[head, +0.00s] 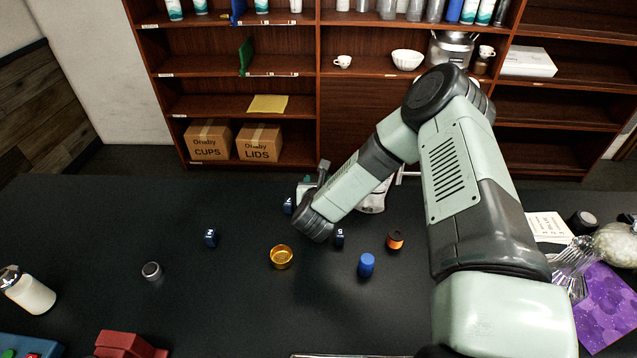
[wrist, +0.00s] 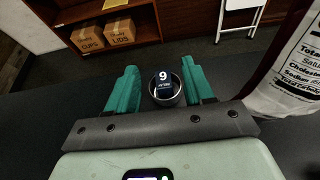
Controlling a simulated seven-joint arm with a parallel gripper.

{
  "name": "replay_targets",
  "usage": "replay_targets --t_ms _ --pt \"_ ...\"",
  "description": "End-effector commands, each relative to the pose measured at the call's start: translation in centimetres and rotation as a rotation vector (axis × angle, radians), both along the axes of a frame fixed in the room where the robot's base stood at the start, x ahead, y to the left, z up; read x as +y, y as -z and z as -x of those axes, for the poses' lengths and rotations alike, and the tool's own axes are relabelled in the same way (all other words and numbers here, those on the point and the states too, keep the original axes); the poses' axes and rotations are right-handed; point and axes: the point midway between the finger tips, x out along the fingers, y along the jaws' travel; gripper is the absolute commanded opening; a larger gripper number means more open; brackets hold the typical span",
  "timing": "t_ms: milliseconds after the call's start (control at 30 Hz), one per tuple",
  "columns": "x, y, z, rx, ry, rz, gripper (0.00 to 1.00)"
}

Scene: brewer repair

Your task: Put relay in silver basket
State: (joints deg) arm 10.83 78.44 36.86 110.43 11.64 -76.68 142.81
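A dark blue relay (wrist: 163,80) with a white number and label is between my gripper's (wrist: 162,85) two green fingers in the wrist view. The fingers are apart, with a gap showing at the left of the relay. A grey round rim (wrist: 178,98) shows around the relay; I cannot tell whether the relay is in it or in front of it. In the head view my gripper (head: 303,190) is partly hidden by my arm, beside a dark blue block (head: 288,206).
Other dark blue blocks (head: 211,238) (head: 340,238), a gold basket (head: 281,257), a blue cylinder (head: 367,265) and an orange-black piece (head: 395,240) stand on the counter. A white bottle (head: 30,292) is at far left. A white printed bag (wrist: 290,75) is close at right in the wrist view.

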Motion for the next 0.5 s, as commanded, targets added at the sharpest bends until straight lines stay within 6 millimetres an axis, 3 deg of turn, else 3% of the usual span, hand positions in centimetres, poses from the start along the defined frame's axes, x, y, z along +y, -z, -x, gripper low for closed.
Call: replay_targets --t_ms 500 --pt "0.0 -0.11 -0.01 0.0 0.0 0.0 0.52"
